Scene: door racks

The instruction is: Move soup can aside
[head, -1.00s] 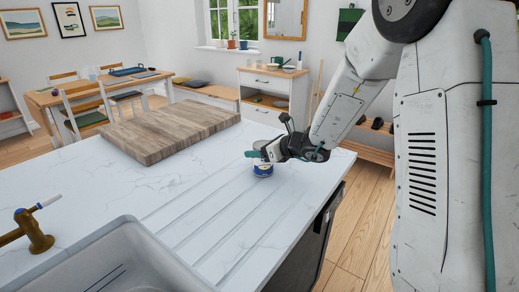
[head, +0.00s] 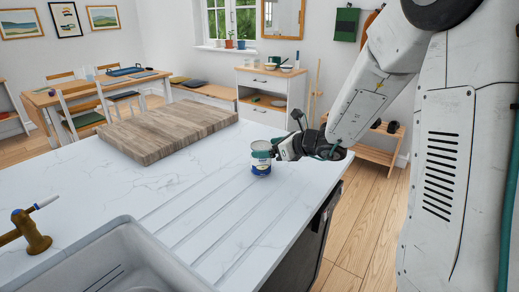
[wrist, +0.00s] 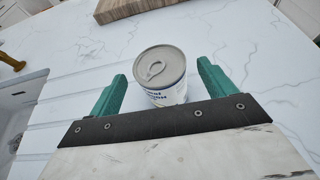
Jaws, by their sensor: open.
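The soup can (head: 261,167) stands upright on the white counter, on its grooved part near the right edge, with a blue and white label. In the wrist view the can (wrist: 162,75) shows its silver pull-ring lid and stands between the two green fingers. My gripper (head: 268,150) is at the can's right side in the head view, partly overlapping its upper part. In the wrist view my gripper (wrist: 160,85) is open, with a gap between each finger and the can. The lower part of the can is hidden by the gripper's dark front edge there.
A wooden board (head: 170,128) lies on the counter (head: 130,185) behind and left of the can. A sink (head: 95,265) and brass tap (head: 32,232) are at front left. The counter between can and sink is clear.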

